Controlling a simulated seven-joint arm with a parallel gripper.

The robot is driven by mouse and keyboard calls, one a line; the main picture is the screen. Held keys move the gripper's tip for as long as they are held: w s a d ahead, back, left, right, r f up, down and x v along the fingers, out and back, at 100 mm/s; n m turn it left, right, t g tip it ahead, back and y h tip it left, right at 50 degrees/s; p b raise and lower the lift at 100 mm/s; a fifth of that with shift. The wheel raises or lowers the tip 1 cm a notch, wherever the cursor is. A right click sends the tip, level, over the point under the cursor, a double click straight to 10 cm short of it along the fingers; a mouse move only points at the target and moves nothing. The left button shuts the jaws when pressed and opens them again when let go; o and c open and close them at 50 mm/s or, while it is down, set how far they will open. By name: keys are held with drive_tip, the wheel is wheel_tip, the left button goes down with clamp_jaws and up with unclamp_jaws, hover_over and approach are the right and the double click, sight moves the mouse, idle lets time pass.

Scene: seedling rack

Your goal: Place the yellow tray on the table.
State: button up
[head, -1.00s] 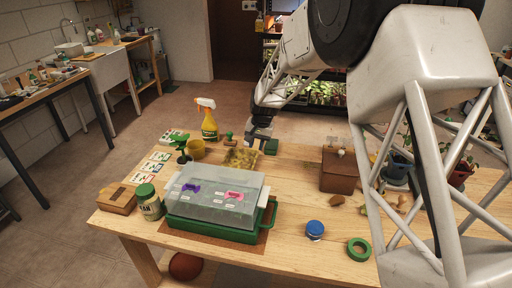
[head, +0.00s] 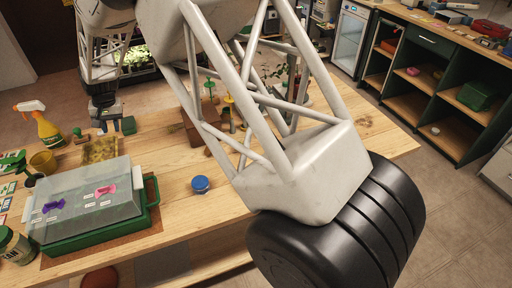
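No object that I can clearly name as the yellow tray shows. A flat, mottled yellow-brown piece (head: 100,150) lies on the wooden table (head: 182,221) behind the covered green tray; I cannot tell whether it is a tray. My gripper (head: 103,129) points down at the table's far edge, just beyond this piece. It is small and dark in the head view, and its fingers are not clear. I see nothing held in it. My arm's white truss link covers the middle of the view and hides part of the tabletop.
A green tray with a clear lid (head: 88,205), a blue-lidded jar (head: 200,185), a yellow spray bottle (head: 47,131) and a yellow cup (head: 43,162) stand on the table. A small green block (head: 128,125) is right of my gripper. Dark green shelves (head: 440,95) stand at right.

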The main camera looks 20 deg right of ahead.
drive_tip(key=s+d+r+t, duration=0.1)
drive_tip(key=s+d+r, duration=0.8)
drive_tip(key=d, duration=0.2)
drive_tip(key=s+d+r, duration=0.8)
drive_tip(key=s+d, duration=0.2)
drive_tip(key=d, duration=0.1)
drive_tip(key=s+d, duration=0.4)
drive_tip(key=s, duration=0.5)
drive_tip(key=s+d+t+h, duration=0.1)
drive_tip(key=s+d, duration=0.4)
drive_tip(key=s, duration=0.5)
drive_tip(key=s+d+h, duration=0.1)
drive_tip(key=s+d, duration=0.4)
drive_tip(key=s, duration=0.4)
drive_tip(key=shift+s+d+r+t, duration=0.15)
drive_tip(key=shift+t, duration=0.15)
